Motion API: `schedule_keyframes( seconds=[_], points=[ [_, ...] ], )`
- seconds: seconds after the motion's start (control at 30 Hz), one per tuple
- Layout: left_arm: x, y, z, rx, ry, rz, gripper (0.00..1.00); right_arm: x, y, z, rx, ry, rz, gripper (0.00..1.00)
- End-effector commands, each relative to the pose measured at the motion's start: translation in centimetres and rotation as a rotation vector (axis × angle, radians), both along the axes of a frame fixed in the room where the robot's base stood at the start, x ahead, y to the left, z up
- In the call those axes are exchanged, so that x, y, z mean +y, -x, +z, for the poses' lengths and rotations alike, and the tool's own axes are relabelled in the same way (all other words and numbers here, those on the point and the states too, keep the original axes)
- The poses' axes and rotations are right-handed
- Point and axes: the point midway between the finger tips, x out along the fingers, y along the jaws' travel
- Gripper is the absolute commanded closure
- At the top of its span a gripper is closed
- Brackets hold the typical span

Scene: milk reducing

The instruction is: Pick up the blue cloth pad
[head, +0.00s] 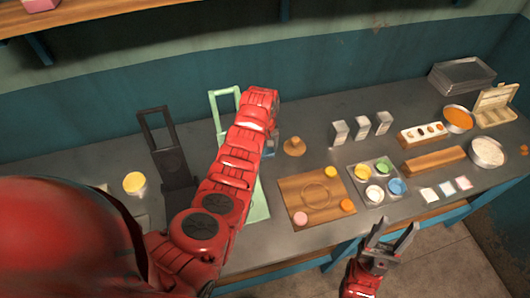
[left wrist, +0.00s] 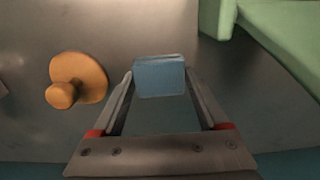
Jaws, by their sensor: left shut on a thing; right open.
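The blue cloth pad (left wrist: 160,77) is between the fingertips of my left gripper (left wrist: 160,85) in the left wrist view. The gripper is shut on it. In the head view only a bit of blue pad (head: 269,147) shows beside my left arm, whose end hides most of that gripper. I cannot tell whether the pad touches the counter. My right gripper (head: 390,240) is open and empty in front of the counter's front edge.
A wooden knob (head: 294,147) stands right of the pad; it also shows in the left wrist view (left wrist: 76,80). A green stand (head: 259,205) is close by on the left. A wooden board (head: 290,190) and a tray of colored cups (head: 364,170) lie further right.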

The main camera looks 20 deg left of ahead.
Motion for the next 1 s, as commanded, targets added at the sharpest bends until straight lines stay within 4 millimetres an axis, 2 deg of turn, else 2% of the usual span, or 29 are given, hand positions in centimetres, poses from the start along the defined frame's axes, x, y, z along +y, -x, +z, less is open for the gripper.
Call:
schedule_keyframes(
  seconds=[0.03, 0.07, 0.1, 0.37, 0.57, 0.67, 0.8, 0.9, 1.0],
  points=[
    [0.0, 0.0, 0.0, 0.000, 0.000, 0.000, 0.72, 0.0, 0.0, 0.0, 0.000, 0.000, 0.000, 0.50],
    [0.0, 0.0, 0.0, 0.000, 0.000, 0.000, 0.77, 0.0, 0.0, 0.0, 0.000, 0.000, 0.000, 0.50],
    [0.0, 0.0, 0.0, 0.000, 0.000, 0.000, 0.78, 0.0, 0.0, 0.0, 0.000, 0.000, 0.000, 0.50],
    [0.0, 0.0, 0.1, 0.000, 0.000, 0.000, 0.78, 0.0, 0.0, -0.1, 0.000, 0.000, 0.000, 0.50],
    [0.0, -0.2, 1.2, -0.006, 0.001, 0.000, 0.78, 0.0, 0.0, -0.8, 0.000, 0.000, 0.000, 0.50],
    [0.0, -0.1, 2.2, -0.006, 0.000, -0.001, 0.78, 0.0, 0.0, -1.4, 0.000, 0.000, 0.000, 0.50],
    [0.0, -0.1, 5.0, -0.007, -0.001, 0.000, 0.78, 0.0, 0.0, -2.8, 0.000, 0.000, 0.000, 0.50],
    [-0.1, -0.1, 8.1, -0.006, 0.000, -0.001, 0.78, 0.0, 0.0, -1.8, 0.000, 0.000, 0.000, 0.50],
    [-0.1, 0.0, 9.3, 0.002, -0.001, 0.000, 0.78, 0.0, 0.0, -0.7, 0.000, 0.000, 0.000, 0.50]
  ],
)
